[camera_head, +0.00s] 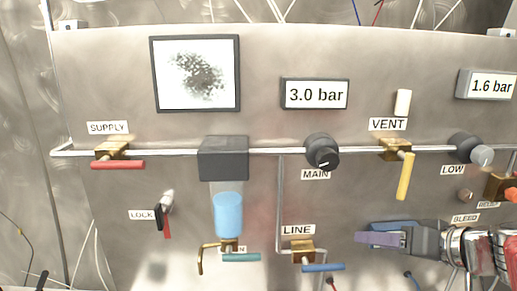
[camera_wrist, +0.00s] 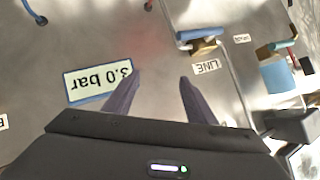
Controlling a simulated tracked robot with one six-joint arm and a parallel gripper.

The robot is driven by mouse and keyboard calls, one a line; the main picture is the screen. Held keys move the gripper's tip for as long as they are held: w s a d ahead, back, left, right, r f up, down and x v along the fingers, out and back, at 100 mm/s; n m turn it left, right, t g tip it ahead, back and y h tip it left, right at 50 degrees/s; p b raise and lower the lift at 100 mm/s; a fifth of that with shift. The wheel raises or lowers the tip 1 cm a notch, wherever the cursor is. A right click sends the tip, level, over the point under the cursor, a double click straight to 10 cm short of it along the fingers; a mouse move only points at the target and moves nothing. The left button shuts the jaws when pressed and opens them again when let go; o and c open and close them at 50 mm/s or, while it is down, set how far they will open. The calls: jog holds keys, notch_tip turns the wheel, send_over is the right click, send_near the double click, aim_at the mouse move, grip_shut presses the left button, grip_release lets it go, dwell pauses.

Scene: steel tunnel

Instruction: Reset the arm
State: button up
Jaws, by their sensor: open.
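My gripper (camera_head: 380,238) is at the lower right of the head view, with its fingers pointing left, in front of the steel panel (camera_head: 270,60) and to the right of the blue-handled LINE valve (camera_head: 303,248). My arm enters from the right edge. In the wrist view my gripper (camera_wrist: 160,84) is open, with two dark fingers apart and nothing between them. The upside-down 3.0 bar display (camera_wrist: 97,82) shows left of the fingers there, and the LINE valve (camera_wrist: 200,42) at the upper right. My arm hides part of the panel's lower right.
The panel carries a red-handled SUPPLY valve (camera_head: 118,155), a yellow-handled VENT valve (camera_head: 404,170), a MAIN knob (camera_head: 321,150), a LOW knob (camera_head: 468,148), a LOCK switch (camera_head: 164,212) and a blue bowl (camera_head: 228,214). A pipe (camera_head: 275,151) runs across. Loose cables hang at the lower left.

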jog(key=s+a+f+g+h, duration=0.2)
jog(key=s+a+f, duration=0.2)
jog(key=s, duration=0.3)
jog(key=s+a+f+g+h, duration=0.2)
jog(key=s+a+f, duration=0.3)
jog(key=s, duration=0.3)
jog(key=shift+a+f+g+h, duration=0.25)
jog(key=shift+a+g+h, duration=0.15)
jog(key=shift+a+h, duration=0.45)
dwell(0.9)
dwell(1.4)
